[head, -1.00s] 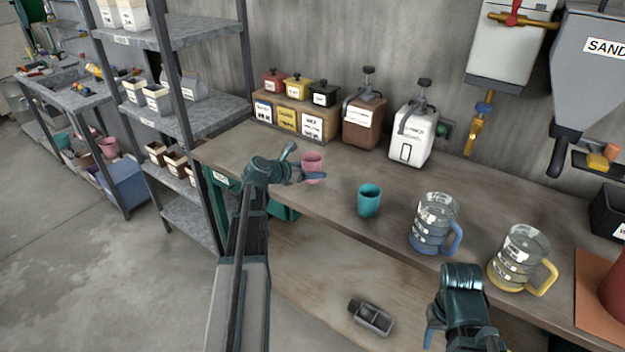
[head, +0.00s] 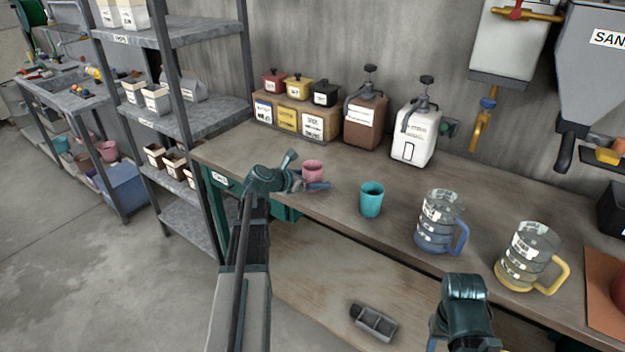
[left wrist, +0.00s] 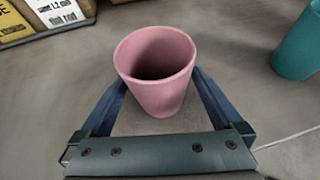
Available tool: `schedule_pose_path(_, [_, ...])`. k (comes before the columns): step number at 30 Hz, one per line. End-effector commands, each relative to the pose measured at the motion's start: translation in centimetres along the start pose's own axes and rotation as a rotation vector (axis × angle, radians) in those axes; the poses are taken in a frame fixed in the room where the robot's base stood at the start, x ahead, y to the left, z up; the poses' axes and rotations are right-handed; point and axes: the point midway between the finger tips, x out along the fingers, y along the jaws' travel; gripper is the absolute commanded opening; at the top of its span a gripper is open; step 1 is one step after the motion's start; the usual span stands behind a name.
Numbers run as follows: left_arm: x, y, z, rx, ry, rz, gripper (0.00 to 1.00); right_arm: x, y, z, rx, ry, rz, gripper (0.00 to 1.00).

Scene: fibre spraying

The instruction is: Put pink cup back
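The pink cup (head: 313,171) stands upright near the front edge of the workbench (head: 345,160), left of a teal cup (head: 372,199). My left gripper (head: 305,172) reaches over from the front left, with its fingers spread on either side of the pink cup. In the left wrist view the pink cup (left wrist: 155,75) sits between the two open fingers (left wrist: 160,85), with gaps beside its lower part. Its rim hides the fingertips, so contact there cannot be told. My right gripper (head: 440,335) is low at the bench front; its fingers are mostly hidden.
Right of the teal cup stand a blue-handled jug (head: 440,222) and a yellow-handled jug (head: 528,258). Boxes and pump containers (head: 415,132) line the wall. A metal shelf rack (head: 205,118) stands left. The bench behind the pink cup is clear.

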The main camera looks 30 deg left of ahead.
Motion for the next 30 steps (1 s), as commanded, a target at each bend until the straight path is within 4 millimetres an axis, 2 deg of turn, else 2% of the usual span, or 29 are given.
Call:
schedule_pose_path(8, [-0.4,0.0,0.6,0.0,0.0,0.0,1.0,-0.7,0.1,0.0,0.0,0.0,0.0,0.5])
schedule_pose_path(21, [-9.1,-0.1,0.6,-0.001,0.0,0.002,1.0,-4.5,0.4,0.3,0.001,0.0,0.0,0.5])
schedule_pose_path(25, [-10.8,-0.1,0.5,-0.001,0.0,0.002,1.0,-5.2,0.5,0.3,0.001,0.0,0.0,0.5])
schedule_pose_path(30, [-12.0,0.0,0.4,-0.001,-0.001,0.001,1.0,-5.5,0.5,0.3,0.001,0.0,0.0,0.5])
